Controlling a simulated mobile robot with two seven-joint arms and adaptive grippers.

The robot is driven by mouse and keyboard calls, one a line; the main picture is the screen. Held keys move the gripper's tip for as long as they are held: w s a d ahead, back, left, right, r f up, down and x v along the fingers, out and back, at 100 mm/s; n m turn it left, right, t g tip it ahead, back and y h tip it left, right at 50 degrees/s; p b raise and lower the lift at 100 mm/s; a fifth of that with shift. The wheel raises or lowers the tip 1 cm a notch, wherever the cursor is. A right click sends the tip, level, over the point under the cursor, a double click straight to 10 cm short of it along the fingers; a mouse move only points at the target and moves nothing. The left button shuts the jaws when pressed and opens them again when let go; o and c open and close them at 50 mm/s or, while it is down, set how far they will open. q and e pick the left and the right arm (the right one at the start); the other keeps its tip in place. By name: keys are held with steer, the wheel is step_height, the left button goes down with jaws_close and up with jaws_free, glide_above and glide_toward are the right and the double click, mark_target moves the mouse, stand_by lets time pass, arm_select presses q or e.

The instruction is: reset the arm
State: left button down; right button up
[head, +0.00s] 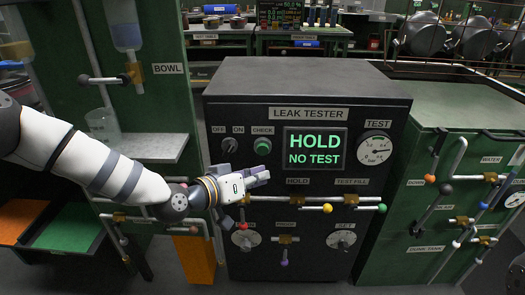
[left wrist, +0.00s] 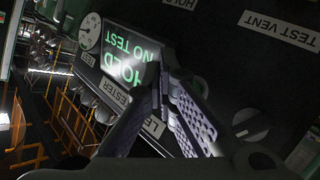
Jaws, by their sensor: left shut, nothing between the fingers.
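My left arm comes in from the left in the head view, and its gripper (head: 257,178) is in front of the leak tester's panel. The gripper is shut and empty, with its fingers pointing right, just below the display. The fingers also meet at their tips in the left wrist view (left wrist: 160,85). The leak tester (head: 310,92) is a dark cabinet with a green display (head: 314,148) reading HOLD NO TEST. The display shows upside down in the left wrist view (left wrist: 128,52). My right gripper is in neither view.
A pipe with coloured valve handles, including a yellow one (head: 327,208), runs across the tester's front below the gripper. A glass beaker (head: 103,128) stands on the grey shelf (head: 150,147) at left. A green cabinet (head: 440,135) with pipes stands at right.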

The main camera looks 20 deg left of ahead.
arm_select(q)
steer(key=s+d+f+g+y+p, duration=0.1)
steer(key=s+d+f+g, duration=0.25)
steer(key=s+f, duration=0.6)
steer(key=s+d+f+g+p, duration=0.15)
steer(key=s+f+g, duration=0.35)
steer(key=s, duration=0.8)
steer(key=s+a+f+g+y, duration=0.1)
steer(key=s+a, duration=0.4)
steer(key=s, duration=0.9)
steer(key=s+a+f+g+y+p, duration=0.1)
steer(key=s+a+g+y, duration=0.3)
steer(key=s, duration=0.9)
steer(key=shift+s+a+f+g+y, duration=0.35)
steer(key=shift+a+f+g, duration=0.1)
steer(key=shift+a+g, duration=0.45)
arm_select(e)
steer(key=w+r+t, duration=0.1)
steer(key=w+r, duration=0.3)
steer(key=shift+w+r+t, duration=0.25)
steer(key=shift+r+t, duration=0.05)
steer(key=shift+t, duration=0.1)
arm_select(q)
steer(key=shift+d, duration=0.15)
